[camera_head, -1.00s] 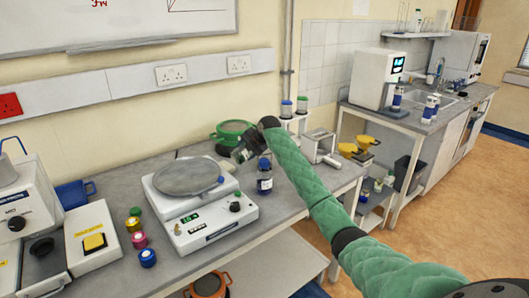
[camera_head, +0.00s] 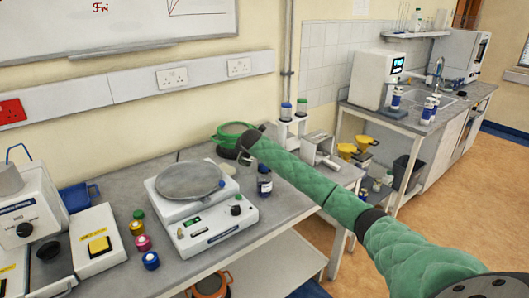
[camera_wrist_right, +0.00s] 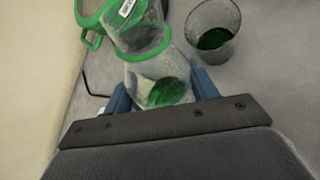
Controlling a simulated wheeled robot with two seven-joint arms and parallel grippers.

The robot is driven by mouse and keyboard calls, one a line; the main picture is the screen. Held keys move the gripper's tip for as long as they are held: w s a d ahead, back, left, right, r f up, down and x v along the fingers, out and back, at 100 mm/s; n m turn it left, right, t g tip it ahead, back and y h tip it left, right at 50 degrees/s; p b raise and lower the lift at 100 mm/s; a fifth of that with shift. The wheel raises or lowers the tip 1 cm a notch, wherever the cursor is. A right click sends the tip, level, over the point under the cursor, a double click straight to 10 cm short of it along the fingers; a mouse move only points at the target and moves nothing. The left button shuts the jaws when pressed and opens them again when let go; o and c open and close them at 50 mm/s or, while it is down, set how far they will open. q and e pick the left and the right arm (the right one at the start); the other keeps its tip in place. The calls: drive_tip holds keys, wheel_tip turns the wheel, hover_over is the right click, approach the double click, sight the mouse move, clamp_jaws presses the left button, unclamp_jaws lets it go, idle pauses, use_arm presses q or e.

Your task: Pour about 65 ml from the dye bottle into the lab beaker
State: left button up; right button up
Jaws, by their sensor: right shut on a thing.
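My right gripper (camera_head: 243,157) is low over the bench, just in front of the green-rimmed pan. In the right wrist view its blue fingers (camera_wrist_right: 163,88) are shut on a clear bottle (camera_wrist_right: 178,68) with a green ring at its neck and green liquid inside. I take this for the dye bottle; its exact tilt is hard to tell. A labelled clear part with green in it extends beyond the ring. The clear lab beaker (camera_wrist_right: 232,22) stands to the right, apart from the bottle, with green liquid at its bottom. No left gripper shows.
The green pan (camera_head: 232,133) is behind my gripper. A balance (camera_head: 205,210) and a small dark blue bottle (camera_head: 264,183) stand close in front. Small capped jars (camera_head: 144,242) are left of the balance. A rack (camera_head: 293,125) stands at the right.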

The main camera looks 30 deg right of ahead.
drive_tip(key=shift+a+r+n+t+h+p, duration=0.2)
drive_tip(key=shift+a+n+t+h+p, duration=0.15)
drive_tip(key=shift+h+p, duration=0.4)
drive_tip(key=shift+a+f+n+t+h, duration=0.15)
drive_tip(key=shift+n+h, duration=0.1)
drive_tip(key=shift+h, duration=0.2)
drive_tip(key=shift+d+n+t+h, duration=0.1)
drive_tip(key=shift+n+h, duration=0.1)
drive_tip(key=shift+h, duration=0.2)
use_arm(q)
drive_tip(key=s+a+f+p, duration=0.1)
drive_tip(key=s+a+f, duration=0.1)
drive_tip(key=s+f, duration=0.1)
drive_tip(key=shift+s+f, duration=0.3)
drive_tip(key=shift+s, duration=0.45)
use_arm(e)
drive_tip(key=shift+a+r+n+t+h, duration=0.15)
drive_tip(key=shift+r+n+t+h, duration=0.15)
drive_tip(key=shift+r+n+h, duration=0.25)
use_arm(q)
drive_tip(key=shift+w+a, duration=0.1)
